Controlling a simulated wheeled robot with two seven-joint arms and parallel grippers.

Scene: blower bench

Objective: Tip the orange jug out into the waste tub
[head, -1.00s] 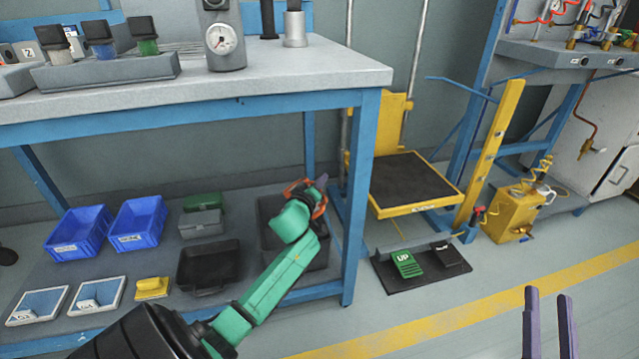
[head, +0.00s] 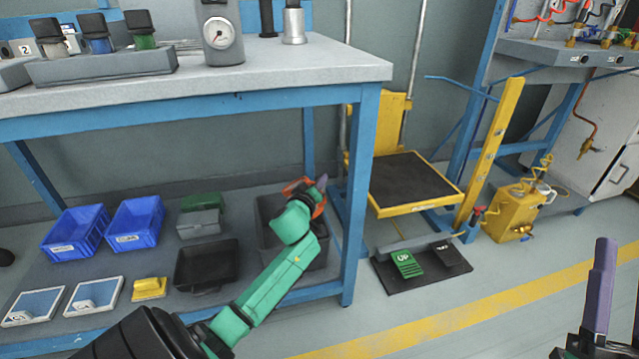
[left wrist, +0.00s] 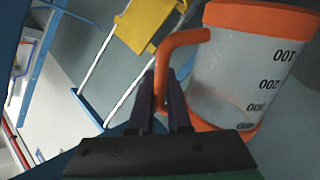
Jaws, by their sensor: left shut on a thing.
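My left gripper (head: 321,184) is shut on the handle of the orange jug (head: 297,186). In the head view, only orange parts of the jug show around my green wrist, above the dark grey tub (head: 268,238) under the bench's right end. In the left wrist view, the jug (left wrist: 240,75) is clear-walled with orange bands, its numbers upside down in the picture; its handle lies between the fingers (left wrist: 163,85). My arm hides part of the tub, and its inside is not clear. My right gripper (head: 618,300) is empty and open at the lower right.
A black tray (head: 181,280), two blue bins (head: 137,226) and a yellow block (head: 149,289) sit on the lower shelf. The bench leg (head: 357,200) stands just right of the tub. A yellow lift platform (head: 409,210) and foot pedals (head: 407,265) are further right.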

